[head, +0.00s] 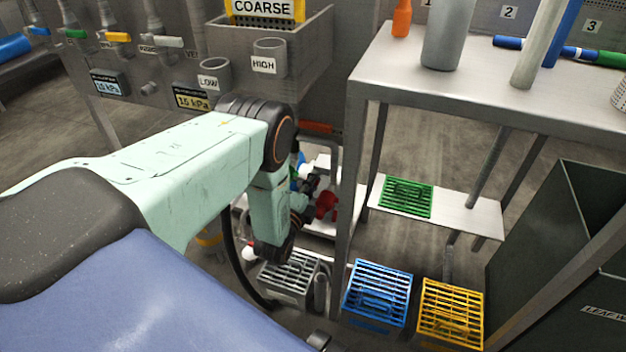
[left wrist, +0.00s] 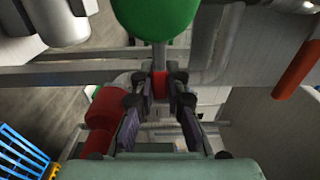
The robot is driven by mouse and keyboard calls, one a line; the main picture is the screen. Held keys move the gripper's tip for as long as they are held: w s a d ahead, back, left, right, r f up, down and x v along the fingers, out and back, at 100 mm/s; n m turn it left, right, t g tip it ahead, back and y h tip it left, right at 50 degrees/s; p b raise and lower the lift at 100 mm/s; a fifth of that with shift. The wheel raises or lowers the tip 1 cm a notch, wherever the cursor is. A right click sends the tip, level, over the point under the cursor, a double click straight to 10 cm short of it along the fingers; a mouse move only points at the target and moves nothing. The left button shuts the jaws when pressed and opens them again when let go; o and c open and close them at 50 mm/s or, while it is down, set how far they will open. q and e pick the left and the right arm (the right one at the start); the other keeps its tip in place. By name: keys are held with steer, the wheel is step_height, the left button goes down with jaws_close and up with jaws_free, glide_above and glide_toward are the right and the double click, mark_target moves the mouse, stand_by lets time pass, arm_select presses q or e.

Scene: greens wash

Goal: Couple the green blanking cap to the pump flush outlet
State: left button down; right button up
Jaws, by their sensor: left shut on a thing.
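My left gripper (left wrist: 159,92) is shut, with a small red piece between its fingertips in the left wrist view. A short grey stem runs up from there to a large round green part, which looks like the green blanking cap (left wrist: 155,14) and is cut off by the top edge. I cannot tell whether the red piece belongs to the cap. In the head view my left gripper (head: 310,188) reaches down beside the table leg, next to a red body (head: 326,206) that may be the pump. The flush outlet is not clearly seen. My right gripper is not in view.
A steel table (head: 395,72) stands right of my arm, its leg close to the gripper. Below are a grey crate (head: 290,277), a blue crate (head: 378,290) and a yellow crate (head: 450,312). A green crate (head: 407,197) lies on the lower shelf. Pipes surround the gripper.

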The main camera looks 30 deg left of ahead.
mark_target(318, 185)
arm_select(q)
steer(key=shift+s+a+m+g+h+p, duration=0.15)
steer(key=shift+s+m+g+h, duration=0.45)
steer(key=shift+m+h, duration=1.4)
steer(key=shift+s+a+m+g+h+p, duration=0.2)
steer(key=shift+s+m+g+h, duration=0.7)
steer(key=shift+h, duration=1.85)
steer(key=shift+s+a+m+g+h+p, duration=0.15)
steer(key=shift+s+m+h, duration=0.25)
steer(key=shift+m+h, duration=1.75)
steer(key=shift+h, duration=0.3)
steer(key=c, duration=1.3)
jaws_free()
steer(key=shift+d+n, duration=0.15)
steer(key=shift+n, duration=0.2)
